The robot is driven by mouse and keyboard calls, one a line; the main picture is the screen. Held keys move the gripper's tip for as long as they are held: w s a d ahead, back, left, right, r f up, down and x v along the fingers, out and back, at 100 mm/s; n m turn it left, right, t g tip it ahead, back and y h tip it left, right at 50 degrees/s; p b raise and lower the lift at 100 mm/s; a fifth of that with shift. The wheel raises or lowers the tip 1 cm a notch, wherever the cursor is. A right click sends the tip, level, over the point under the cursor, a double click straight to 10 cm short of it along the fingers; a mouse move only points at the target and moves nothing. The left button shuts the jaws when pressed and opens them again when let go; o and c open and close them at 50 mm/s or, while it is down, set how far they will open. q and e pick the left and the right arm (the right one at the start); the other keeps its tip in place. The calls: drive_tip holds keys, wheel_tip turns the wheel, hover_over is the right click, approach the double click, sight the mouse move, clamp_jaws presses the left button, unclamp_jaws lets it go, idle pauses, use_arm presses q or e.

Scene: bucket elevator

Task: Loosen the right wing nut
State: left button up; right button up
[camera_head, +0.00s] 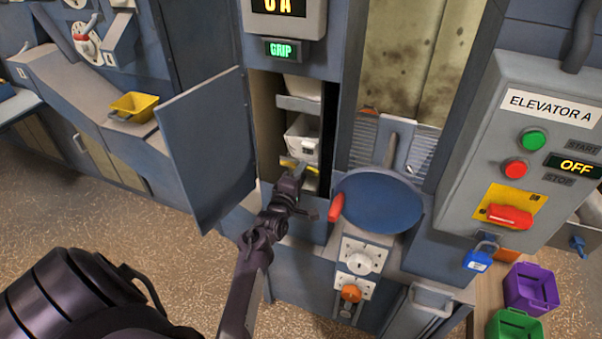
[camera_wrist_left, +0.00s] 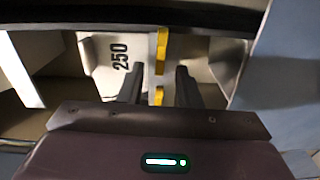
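Yellow pieces that look like wing nuts show at a white bucket inside the open hatch: a left one (camera_head: 287,161) and a right one (camera_head: 313,170) in the head view. My left gripper (camera_head: 298,172) reaches into the hatch from below, right at them. In the left wrist view my left gripper (camera_wrist_left: 160,70) has its two dark fingers apart, with a yellow piece (camera_wrist_left: 161,48) lined up between them and a second yellow bit (camera_wrist_left: 158,95) lower down. I cannot tell whether the fingers touch it. The white bucket (camera_wrist_left: 108,55) carries the marking 250. My right gripper is not in view.
The hatch door (camera_head: 205,150) stands open on the left. A blue round cover (camera_head: 378,204) with a red handle is close on the right. The control box (camera_head: 545,130) reads OFF, and a blue padlock (camera_head: 478,258) hangs below its red switch. A GRIP sign (camera_head: 282,50) glows green above.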

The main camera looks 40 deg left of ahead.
use_arm(q)
drive_tip(key=p+v, duration=0.4)
drive_tip(key=v, duration=0.3)
drive_tip(key=shift+s, duration=0.2)
